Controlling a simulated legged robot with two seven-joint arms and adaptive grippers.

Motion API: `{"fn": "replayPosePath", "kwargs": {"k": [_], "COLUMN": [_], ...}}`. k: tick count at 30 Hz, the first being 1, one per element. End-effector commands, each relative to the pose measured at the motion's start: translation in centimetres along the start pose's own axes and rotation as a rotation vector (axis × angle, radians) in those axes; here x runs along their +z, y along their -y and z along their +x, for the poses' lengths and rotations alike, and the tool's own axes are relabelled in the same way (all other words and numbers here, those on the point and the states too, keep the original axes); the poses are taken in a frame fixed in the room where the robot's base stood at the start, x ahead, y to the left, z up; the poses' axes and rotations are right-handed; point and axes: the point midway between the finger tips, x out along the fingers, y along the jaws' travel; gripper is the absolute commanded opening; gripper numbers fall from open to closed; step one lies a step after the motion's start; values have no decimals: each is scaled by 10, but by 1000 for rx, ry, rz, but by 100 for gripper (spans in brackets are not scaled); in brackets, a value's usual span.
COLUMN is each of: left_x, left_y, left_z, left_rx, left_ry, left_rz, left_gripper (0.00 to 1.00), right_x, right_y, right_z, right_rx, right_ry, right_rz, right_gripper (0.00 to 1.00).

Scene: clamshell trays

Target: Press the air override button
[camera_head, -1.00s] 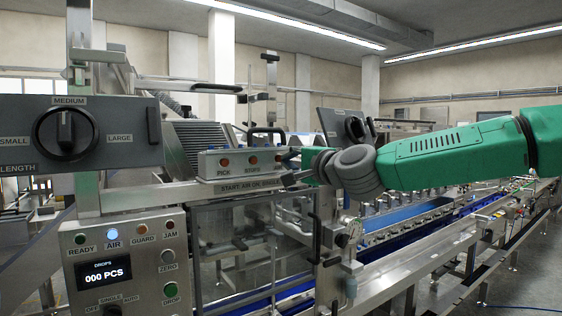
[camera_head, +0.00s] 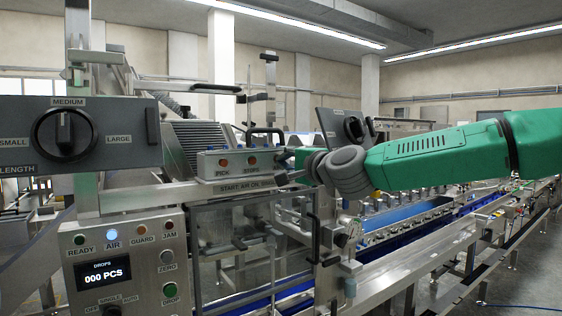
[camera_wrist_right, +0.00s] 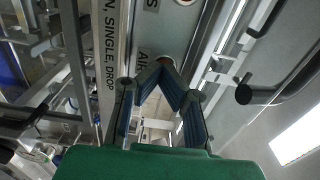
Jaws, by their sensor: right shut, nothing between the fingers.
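The grey override box (camera_head: 237,175) stands on the machine's beam, with orange PICK (camera_head: 223,162) and STOPS (camera_head: 252,160) buttons. In the head view my right gripper (camera_head: 284,157) is at the box's right end and hides the button there. In the right wrist view, the closed fingertips (camera_wrist_right: 165,68) of my right gripper are directly in front of the orange AIR button (camera_wrist_right: 166,60), whose rim shows just past them. The "AIR" label is partly covered. Contact with the button cannot be told. My left gripper is not in view.
The control panel (camera_head: 125,270) at lower left has its AIR lamp (camera_head: 112,234) lit and a display reading 000 PCS. A length selector (camera_head: 65,135) is at left. A black handle (camera_head: 267,131) rises behind the box. The conveyor (camera_head: 400,217) runs at right.

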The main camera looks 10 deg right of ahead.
Motion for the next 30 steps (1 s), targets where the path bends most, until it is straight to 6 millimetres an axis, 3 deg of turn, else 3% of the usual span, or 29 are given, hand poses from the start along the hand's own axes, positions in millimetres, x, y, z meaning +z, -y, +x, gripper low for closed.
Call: {"fn": "replayPosePath", "kwargs": {"k": [8, 22, 30], "left_x": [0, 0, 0], "left_y": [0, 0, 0], "left_z": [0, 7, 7], "left_rx": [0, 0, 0], "left_ry": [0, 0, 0], "left_rz": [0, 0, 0], "left_gripper": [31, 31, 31], "right_x": [0, 0, -1], "right_y": [7, 8, 6], "right_z": [-1, -26, -26], "right_rx": [-12, -14, -10], "right_ry": [-4, -2, -3], "right_rz": [-1, 0, 0], "right_gripper": [0, 0, 0]}}
